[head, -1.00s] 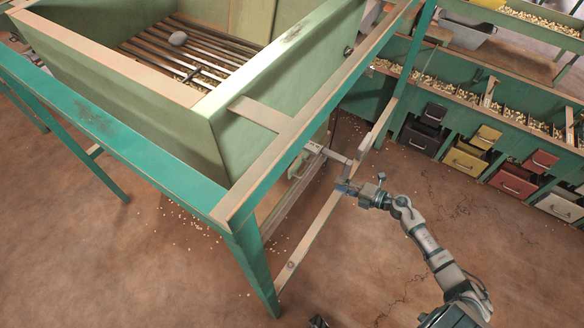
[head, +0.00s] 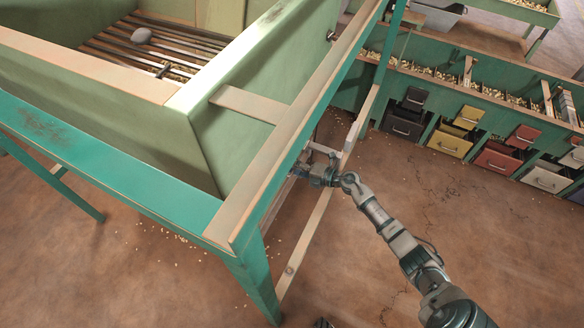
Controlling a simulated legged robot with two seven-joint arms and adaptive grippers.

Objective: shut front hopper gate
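The green wooden hopper (head: 228,122) stands in its teal frame at the left and centre of the head view. A pale bar of the gate mechanism (head: 323,149) shows under the hopper's right side, just behind my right wrist. The gate itself is mostly hidden by the frame rail and my arm. My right gripper (head: 303,170) reaches in from the lower right, under the rail beside this bar. Its fingers are largely covered, so I cannot tell whether they are open or touching anything. My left gripper is not in view.
A teal frame leg (head: 255,275) and a slanted wooden brace (head: 318,218) stand close to my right arm. A bench with coloured drawers (head: 457,141) lines the back right. The brown floor at right is clear.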

